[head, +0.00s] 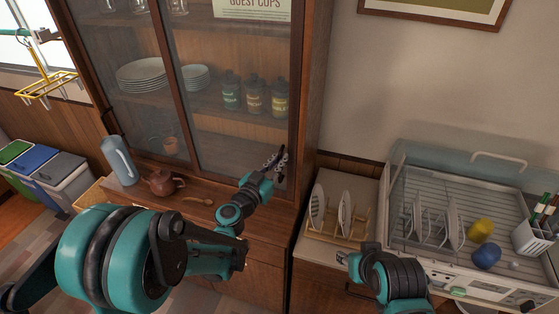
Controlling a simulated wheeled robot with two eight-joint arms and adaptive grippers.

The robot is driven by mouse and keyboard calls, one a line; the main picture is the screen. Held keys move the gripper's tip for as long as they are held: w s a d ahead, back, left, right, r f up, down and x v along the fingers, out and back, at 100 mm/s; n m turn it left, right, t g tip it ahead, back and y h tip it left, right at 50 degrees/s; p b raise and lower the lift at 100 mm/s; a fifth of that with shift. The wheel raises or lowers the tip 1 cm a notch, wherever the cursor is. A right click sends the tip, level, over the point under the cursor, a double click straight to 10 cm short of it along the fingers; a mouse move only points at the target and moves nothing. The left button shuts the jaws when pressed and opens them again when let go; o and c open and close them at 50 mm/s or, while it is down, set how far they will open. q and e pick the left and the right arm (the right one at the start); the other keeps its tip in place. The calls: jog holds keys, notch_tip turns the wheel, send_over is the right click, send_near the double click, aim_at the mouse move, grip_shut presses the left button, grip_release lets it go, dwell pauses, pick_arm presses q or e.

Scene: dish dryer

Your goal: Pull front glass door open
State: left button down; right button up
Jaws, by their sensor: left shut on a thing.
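The front glass door (232,125) is the right-hand pane of a tall wooden cabinet, set in a dark wooden frame. It stands across the right half of the cabinet front, with plates and bottles showing through it. My left gripper (274,161) is at the lower right part of this door, near its right frame edge. It is shut on a small dark handle (282,154), whose shape is partly hidden by the fingers.
A brown teapot (163,183), a blue bottle (119,160) and a wooden spoon (197,201) are on the cabinet ledge below the doors. A plate rack (352,228) and a dish dryer (405,238) stand on the right. Bins (62,172) stand at the left.

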aim_at(199, 135)
pick_arm(q)
jog(key=w+a, duration=0.3)
jog(key=a, duration=0.6)
jog(key=w+a+b, duration=0.1)
jog(key=w+a, duration=0.2)
jog(key=a, duration=0.7)
jog(key=w+a+b, duration=0.1)
jog(key=w+a, duration=0.2)
jog(key=a, duration=0.7)
jog(key=shift+w+a, duration=0.15)
jog(key=shift+w, duration=0.05)
jog(key=c, duration=1.6)
grip_release()
jog(key=v, duration=1.2)
